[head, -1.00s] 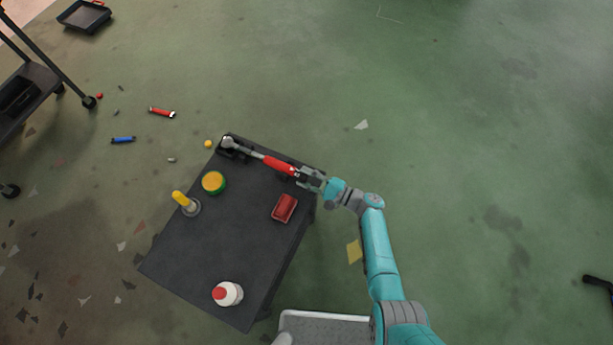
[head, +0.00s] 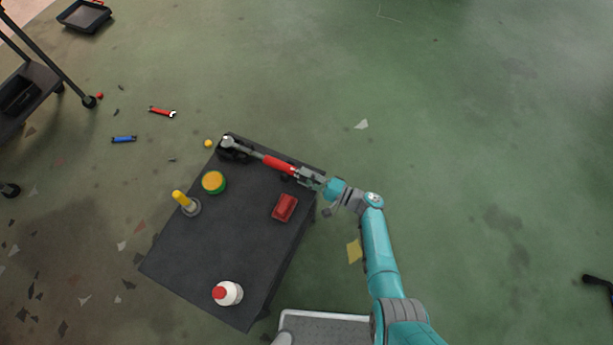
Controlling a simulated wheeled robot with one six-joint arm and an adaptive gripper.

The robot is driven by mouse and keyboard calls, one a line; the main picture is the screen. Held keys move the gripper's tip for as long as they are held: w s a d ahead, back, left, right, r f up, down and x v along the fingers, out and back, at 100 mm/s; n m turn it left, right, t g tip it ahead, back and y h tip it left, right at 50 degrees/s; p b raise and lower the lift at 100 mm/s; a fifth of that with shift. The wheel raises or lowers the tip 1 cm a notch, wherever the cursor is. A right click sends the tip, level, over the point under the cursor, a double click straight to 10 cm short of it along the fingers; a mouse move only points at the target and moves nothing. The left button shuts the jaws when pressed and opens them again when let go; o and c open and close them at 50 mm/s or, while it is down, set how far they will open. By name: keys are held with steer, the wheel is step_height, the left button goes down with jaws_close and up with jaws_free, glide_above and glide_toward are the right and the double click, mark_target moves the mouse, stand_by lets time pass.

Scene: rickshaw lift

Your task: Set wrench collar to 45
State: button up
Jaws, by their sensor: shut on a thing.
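The wrench (head: 279,164) lies along the far edge of the dark table, with a red grip section and a grey shaft. Its head sits at a black holder (head: 234,148) at the table's far left corner. My gripper (head: 304,176) is shut on the right end of the wrench, where the collar would be. The collar itself and its scale marks are too small to read, and my gripper partly hides that end.
On the dark table (head: 215,255) stand a green-and-orange tin (head: 213,183), a yellow-handled tool (head: 184,203), a red box (head: 285,207) and a white bottle with a red cap (head: 228,293). Loose tools lie on the floor at left. Floor at right is mostly clear.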

steer(key=o, duration=1.2)
steer(key=shift+c, duration=0.2)
steer(key=shift+f, duration=0.1)
